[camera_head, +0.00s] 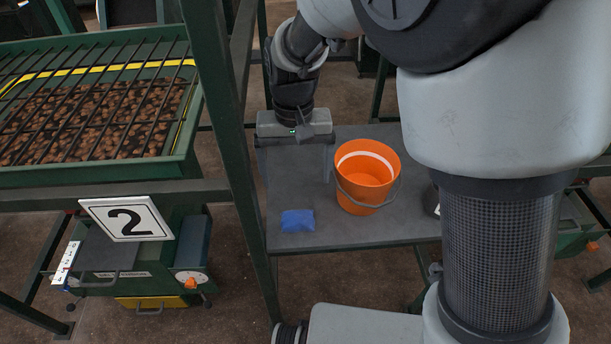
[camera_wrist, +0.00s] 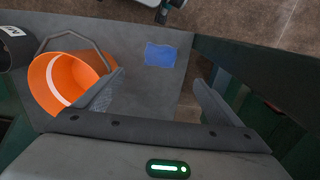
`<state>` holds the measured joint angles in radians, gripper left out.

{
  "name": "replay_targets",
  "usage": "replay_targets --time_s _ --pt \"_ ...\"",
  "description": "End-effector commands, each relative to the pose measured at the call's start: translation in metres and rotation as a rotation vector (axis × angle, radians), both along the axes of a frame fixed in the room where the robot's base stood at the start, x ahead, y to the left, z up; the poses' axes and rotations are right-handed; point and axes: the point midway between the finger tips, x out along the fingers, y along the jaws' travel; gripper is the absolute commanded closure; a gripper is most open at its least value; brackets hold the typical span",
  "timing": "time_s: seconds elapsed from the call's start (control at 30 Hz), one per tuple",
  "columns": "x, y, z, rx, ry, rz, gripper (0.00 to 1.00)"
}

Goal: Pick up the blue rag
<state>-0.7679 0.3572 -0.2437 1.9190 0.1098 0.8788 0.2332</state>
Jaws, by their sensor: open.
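The blue rag (camera_head: 298,220) lies flat on the grey table (camera_head: 290,180) near its front left corner in the head view. It also shows in the wrist view (camera_wrist: 159,55), beyond my fingers and between them in the picture. My gripper (camera_head: 295,142) is over the back left part of the table, behind the rag and apart from it. In the wrist view the two fingers (camera_wrist: 158,92) stand wide apart with nothing between them. The fingertips are hard to make out in the head view.
An orange bucket (camera_head: 366,178) with a handle stands on the table right of the rag. A dark object (camera_head: 433,200) is farther right, partly hidden by my arm. A green post (camera_head: 236,150) rises just left of the table. A barred bin (camera_head: 95,110) is farther left.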

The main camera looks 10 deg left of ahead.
Motion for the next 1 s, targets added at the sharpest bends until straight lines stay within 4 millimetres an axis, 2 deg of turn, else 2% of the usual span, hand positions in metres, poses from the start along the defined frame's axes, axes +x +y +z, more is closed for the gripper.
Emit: replay_targets --time_s 0.03,0.1,0.3,0.63,0.9,1.0 --pt "-0.001 0.0 -0.016 -0.003 0.002 0.0 0.11" --pt "-0.001 -0.001 -0.032 -0.003 0.002 0.001 0.11" --pt "-0.001 -0.001 -0.068 -0.002 0.001 0.0 0.11" --pt "-0.003 -0.001 -0.089 -0.001 0.001 0.001 0.11" --pt "-0.008 -0.002 -0.128 -0.002 0.001 0.0 0.11" --pt "-0.008 -0.001 -0.132 0.0 -0.001 -0.001 0.11"
